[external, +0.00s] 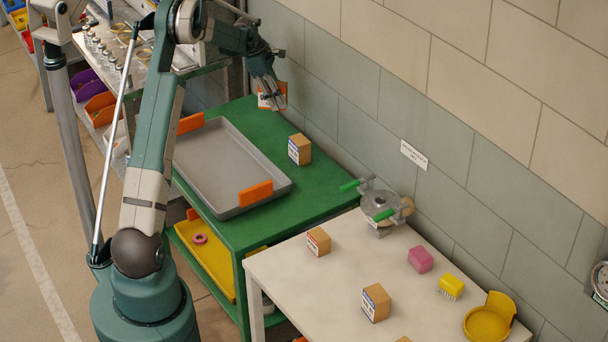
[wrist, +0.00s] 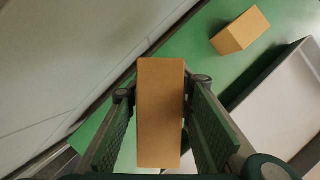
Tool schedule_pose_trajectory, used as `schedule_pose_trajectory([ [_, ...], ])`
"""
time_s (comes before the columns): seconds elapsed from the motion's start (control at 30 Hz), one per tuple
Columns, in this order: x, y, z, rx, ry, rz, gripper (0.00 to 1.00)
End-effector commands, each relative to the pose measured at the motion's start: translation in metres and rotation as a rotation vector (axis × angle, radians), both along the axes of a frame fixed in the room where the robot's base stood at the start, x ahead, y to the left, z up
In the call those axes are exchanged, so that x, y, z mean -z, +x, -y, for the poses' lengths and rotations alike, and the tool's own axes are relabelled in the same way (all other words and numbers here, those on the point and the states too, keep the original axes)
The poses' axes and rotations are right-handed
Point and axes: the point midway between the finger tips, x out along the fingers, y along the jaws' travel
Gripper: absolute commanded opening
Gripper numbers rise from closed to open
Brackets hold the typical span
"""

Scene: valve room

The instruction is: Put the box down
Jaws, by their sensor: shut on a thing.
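My gripper (external: 271,94) is shut on a box (wrist: 161,112), a plain brown carton held upright between the two fingers in the wrist view. In the external view the held box (external: 265,102) shows an orange and white printed side, partly covered by the fingers. It is over the back part of the green table (external: 330,190), near the wall. I cannot tell whether its underside touches the table top. Another brown box (external: 300,149) stands on the green table, apart from the gripper; it also shows in the wrist view (wrist: 240,31).
A grey tray (external: 215,160) with orange handles fills the left of the green table. The wall stands close behind.

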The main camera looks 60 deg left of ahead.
Motion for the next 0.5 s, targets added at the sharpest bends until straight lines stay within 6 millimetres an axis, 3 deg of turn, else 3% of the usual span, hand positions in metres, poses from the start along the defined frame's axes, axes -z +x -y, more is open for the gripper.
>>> schedule_pose_trajectory([
  [0.17,0.007,0.000,0.000,0.000,0.000,0.000,0.08],
  [0.5,0.051,0.000,0.000,0.000,0.000,0.000,0.08],
])
